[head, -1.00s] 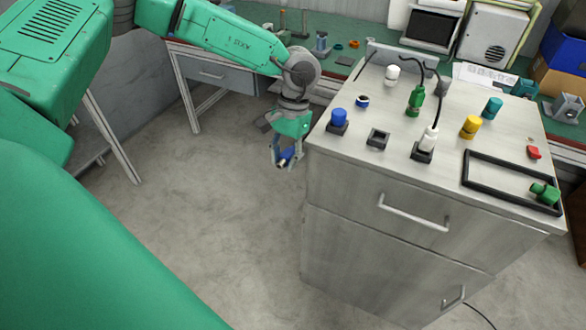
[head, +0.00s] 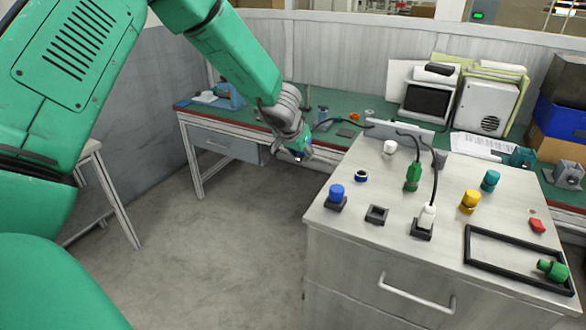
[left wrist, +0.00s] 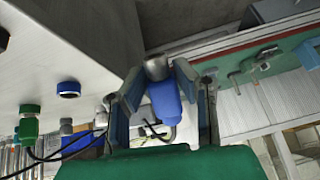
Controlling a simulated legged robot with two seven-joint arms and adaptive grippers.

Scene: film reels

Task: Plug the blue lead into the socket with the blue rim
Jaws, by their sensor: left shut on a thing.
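My left gripper (head: 303,154) is shut on the blue lead, left of the cabinet top and in front of the green bench. In the left wrist view, the blue lead (left wrist: 166,104) sits between the two fingers, its grey metal tip (left wrist: 156,68) sticking out past them. A dark cable trails behind it. The socket with the blue rim (head: 361,176) is near the left edge of the cabinet top, right of my gripper and apart from the lead. It also shows in the left wrist view (left wrist: 68,88). My right gripper is not in view.
On the cabinet top (head: 325,212) stand a blue capped piece (head: 337,191), an empty black square holder (head: 376,215), a green plug (head: 412,177), a white plug (head: 427,217) in a holder, and yellow (head: 470,202) and teal (head: 491,180) pieces. A black frame (head: 520,278) lies right.

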